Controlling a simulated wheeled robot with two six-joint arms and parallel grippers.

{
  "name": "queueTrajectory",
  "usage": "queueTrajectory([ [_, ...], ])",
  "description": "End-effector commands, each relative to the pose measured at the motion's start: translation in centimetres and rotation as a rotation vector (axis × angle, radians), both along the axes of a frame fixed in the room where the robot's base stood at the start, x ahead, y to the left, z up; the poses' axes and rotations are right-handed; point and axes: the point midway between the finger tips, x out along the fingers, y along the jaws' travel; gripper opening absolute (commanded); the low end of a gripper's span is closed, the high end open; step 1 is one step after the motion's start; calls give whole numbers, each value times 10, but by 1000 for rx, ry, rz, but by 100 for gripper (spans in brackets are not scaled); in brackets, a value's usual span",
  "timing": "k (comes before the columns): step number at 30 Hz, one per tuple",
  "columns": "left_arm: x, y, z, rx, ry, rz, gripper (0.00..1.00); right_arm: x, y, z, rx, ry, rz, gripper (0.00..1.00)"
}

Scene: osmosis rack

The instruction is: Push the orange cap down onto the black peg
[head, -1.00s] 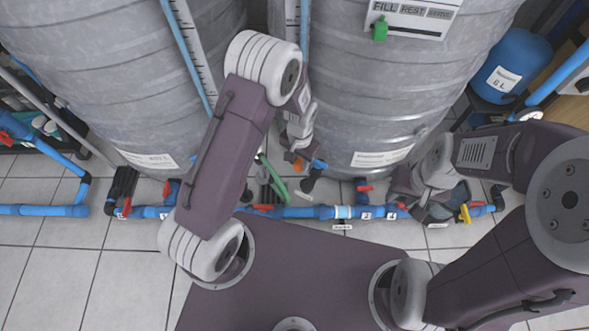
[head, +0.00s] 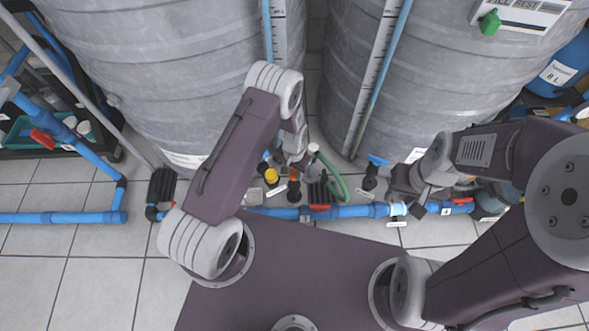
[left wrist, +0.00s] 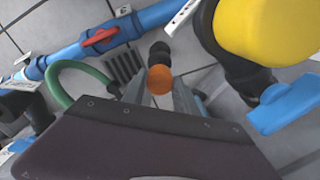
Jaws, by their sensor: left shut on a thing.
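The orange cap (left wrist: 160,80) is between the fingertips of my left gripper (left wrist: 161,88) in the left wrist view. The fingers are shut on it. The black peg (left wrist: 159,53) shows directly beyond the cap, its rounded end overlapping the cap's edge in the picture. I cannot tell whether the two touch. In the head view the cap is a small orange spot (head: 294,184) below my left gripper, near dark fittings in front of the gap between the tanks. My right gripper (head: 414,190) is at the right above the blue pipe, its fingers too small and hidden to judge.
A yellow cap (left wrist: 265,28) on a black fitting and a blue-handled valve (left wrist: 285,103) stand close to my left gripper. A green hose (left wrist: 63,85) and a blue pipe with a red handle (left wrist: 100,38) lie on the other side. Two large grey tanks (head: 150,70) stand behind.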

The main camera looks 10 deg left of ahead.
Motion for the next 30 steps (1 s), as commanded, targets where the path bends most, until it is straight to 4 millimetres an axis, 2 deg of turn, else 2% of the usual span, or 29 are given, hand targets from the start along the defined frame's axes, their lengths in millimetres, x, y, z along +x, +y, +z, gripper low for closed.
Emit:
queueTrajectory([
  [8,0,0,-8,0,0,-1,0,0,0,-8,0,0,0,36],
  [23,0,0,-55,0,0,-1,0,0,0,-51,0,0,0,36],
  [30,0,0,-58,0,0,-1,0,0,0,-54,0,0,0,36],
])
